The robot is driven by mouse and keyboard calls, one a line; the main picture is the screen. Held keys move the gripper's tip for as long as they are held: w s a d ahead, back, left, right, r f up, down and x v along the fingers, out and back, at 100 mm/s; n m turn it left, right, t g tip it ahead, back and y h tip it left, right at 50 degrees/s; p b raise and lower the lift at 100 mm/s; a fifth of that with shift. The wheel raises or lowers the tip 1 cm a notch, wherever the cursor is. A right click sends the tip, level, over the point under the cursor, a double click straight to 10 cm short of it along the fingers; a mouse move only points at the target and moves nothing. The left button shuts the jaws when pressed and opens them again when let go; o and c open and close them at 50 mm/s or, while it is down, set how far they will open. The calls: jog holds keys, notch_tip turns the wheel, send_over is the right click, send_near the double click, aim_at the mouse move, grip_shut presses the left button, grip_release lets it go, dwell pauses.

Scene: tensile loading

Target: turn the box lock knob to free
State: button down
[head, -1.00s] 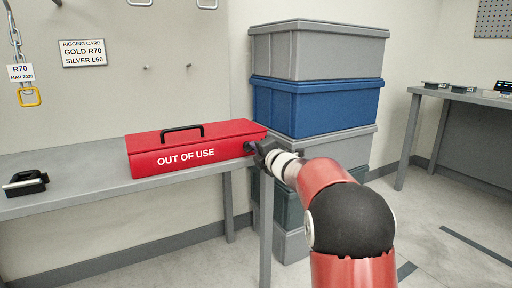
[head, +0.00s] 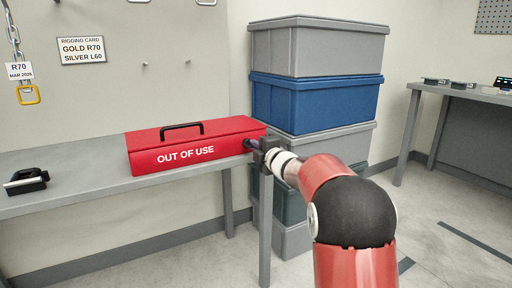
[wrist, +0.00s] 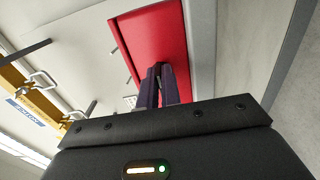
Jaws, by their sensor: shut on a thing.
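The red box (head: 185,150) marked "OUT OF USE" lies on the grey table with its black handle (head: 181,128) on top. My gripper (head: 251,145) is at the right end of the box, where the lock knob is. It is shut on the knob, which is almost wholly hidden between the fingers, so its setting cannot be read. In the wrist view the two dark fingers (wrist: 157,74) point at the red end face of the box (wrist: 150,40).
Stacked grey and blue crates (head: 316,103) stand close behind and right of my gripper. A black tool (head: 26,181) lies at the left of the grey table (head: 85,188). A chain with a gold link (head: 28,94) hangs on the wall. Floor at the right is clear.

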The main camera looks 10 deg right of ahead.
jog(key=shift+f, duration=0.1)
jog(key=c, duration=1.6)
grip_release()
jog(key=b+v, duration=0.1)
jog(key=v, duration=0.7)
